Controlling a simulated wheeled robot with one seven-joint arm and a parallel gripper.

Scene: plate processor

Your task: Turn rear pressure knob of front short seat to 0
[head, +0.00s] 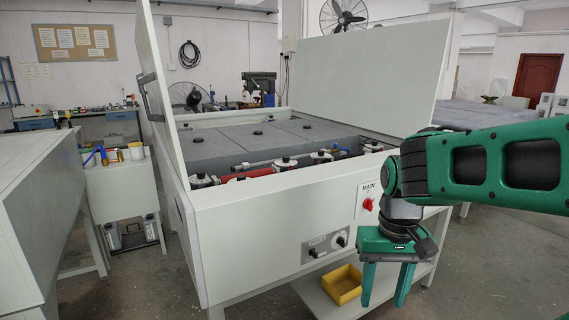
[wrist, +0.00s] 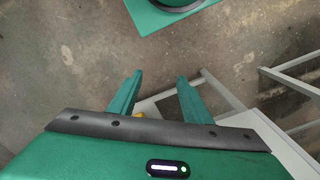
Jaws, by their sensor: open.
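The pale grey plate processor (head: 260,235) stands in the middle of the head view with its lids raised. Inside its front edge is a row of small round fittings with dark tops, including one at the left (head: 203,180), one near the middle (head: 285,163) and one farther right (head: 320,156). I cannot tell which of them is the rear pressure knob of the front short seat, and no scale is readable. My gripper (head: 385,292) points down, open and empty, outside the machine at its front right. Its fingers also show in the wrist view (wrist: 160,82), apart over the floor.
A red MAIN switch (head: 367,204) and a small knob panel (head: 328,243) are on the front face. A yellow bin (head: 343,284) sits on the lower shelf. The left raised lid (head: 160,85) and right lid (head: 385,75) flank the opening. A grey bench (head: 40,190) stands left.

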